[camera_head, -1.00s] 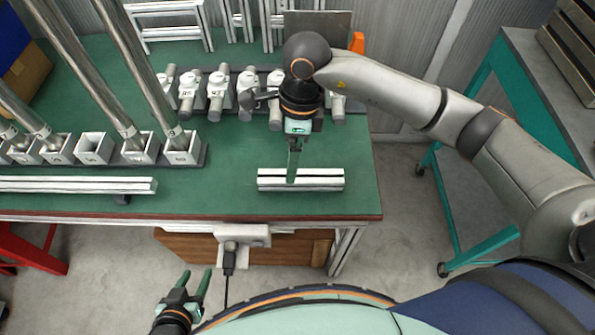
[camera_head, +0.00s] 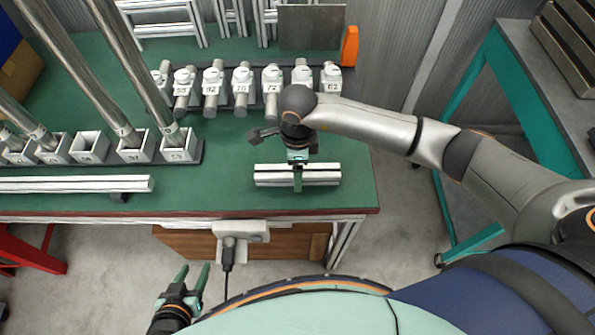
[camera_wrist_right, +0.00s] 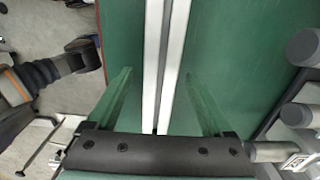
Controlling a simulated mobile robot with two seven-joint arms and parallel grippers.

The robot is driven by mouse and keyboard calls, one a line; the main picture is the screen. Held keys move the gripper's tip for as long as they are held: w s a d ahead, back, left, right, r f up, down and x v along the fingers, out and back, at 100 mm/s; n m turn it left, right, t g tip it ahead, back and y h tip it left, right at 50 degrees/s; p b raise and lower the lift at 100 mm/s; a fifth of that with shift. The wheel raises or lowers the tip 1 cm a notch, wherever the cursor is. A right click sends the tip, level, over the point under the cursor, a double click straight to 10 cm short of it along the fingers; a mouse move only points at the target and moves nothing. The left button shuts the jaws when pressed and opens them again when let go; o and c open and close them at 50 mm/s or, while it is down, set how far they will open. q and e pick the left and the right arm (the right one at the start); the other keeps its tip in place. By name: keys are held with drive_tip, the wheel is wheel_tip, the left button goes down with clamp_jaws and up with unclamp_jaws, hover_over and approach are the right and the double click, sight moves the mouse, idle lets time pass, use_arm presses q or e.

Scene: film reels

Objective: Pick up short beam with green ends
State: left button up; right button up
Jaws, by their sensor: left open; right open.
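The short beam (camera_head: 322,174), a pale aluminium profile with a dark groove along it, lies on the green table near its front right corner. I cannot make out green ends on it. My right gripper (camera_head: 298,184) is low over the beam's middle. In the right wrist view the beam (camera_wrist_right: 151,60) runs between the two green fingers of the open right gripper (camera_wrist_right: 157,88), with gaps on both sides. My left gripper (camera_head: 192,274) is open and empty, in front of the table and away from the beam.
A longer beam (camera_head: 70,184) lies to the left along the table's front. Square sockets (camera_head: 88,147) with slanted metal tubes stand behind it. A row of white and grey clamps (camera_head: 241,82) is farther back. Bare green tabletop lies around the short beam.

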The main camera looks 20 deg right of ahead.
drive_tip(key=shift+f, duration=0.55)
clamp_jaws()
drive_tip(key=shift+r, duration=0.1)
idle(0.4)
